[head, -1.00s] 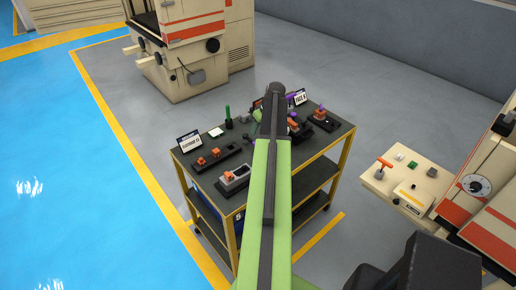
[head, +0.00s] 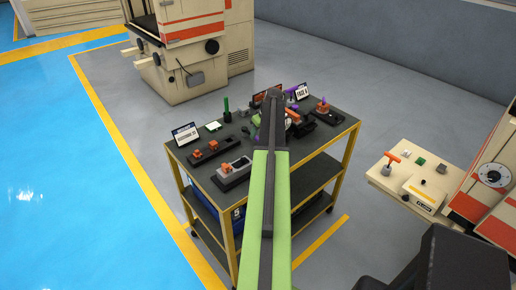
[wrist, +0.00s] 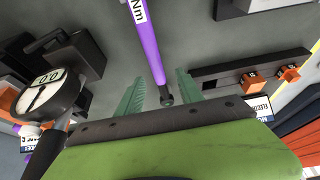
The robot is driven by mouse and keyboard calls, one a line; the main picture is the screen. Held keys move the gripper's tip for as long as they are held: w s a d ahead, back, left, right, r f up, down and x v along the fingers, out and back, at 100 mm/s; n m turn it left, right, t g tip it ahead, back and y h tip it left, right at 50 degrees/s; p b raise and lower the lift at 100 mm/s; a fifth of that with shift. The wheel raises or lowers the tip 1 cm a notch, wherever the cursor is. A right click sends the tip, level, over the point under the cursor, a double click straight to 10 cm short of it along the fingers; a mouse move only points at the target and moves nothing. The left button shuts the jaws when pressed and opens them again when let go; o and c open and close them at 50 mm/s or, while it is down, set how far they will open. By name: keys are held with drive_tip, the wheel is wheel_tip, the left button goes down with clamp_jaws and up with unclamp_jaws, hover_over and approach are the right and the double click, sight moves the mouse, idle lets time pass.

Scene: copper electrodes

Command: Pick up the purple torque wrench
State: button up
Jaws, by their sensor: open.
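My open gripper (wrist: 160,92) has a green finger on each side of that dark end, with a gap to each finger. I cannot tell whether the fingers are at the wrench's height. In the head view my arm covers most of the wrench and the fingers; small purple bits show beside the arm on the cart top (head: 228,138).
A round dial gauge (wrist: 48,92) is left of the fingers. A dark holder with orange blocks (wrist: 250,76) is to the right. In the head view, signs, a green upright piece (head: 226,106) and dark holders crowd the cart.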

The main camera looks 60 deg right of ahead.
sight(256, 138)
drive_tip(key=b+x, duration=0.4)
drive_tip(key=x, duration=0.1)
drive_tip(key=shift+w+d+f+b, duration=0.1)
drive_tip(key=shift+d+f+b, duration=0.1)
drive_tip(key=shift+b, duration=0.2)
drive_tip(key=shift+r, duration=0.25)
clamp_jaws()
idle(0.8)
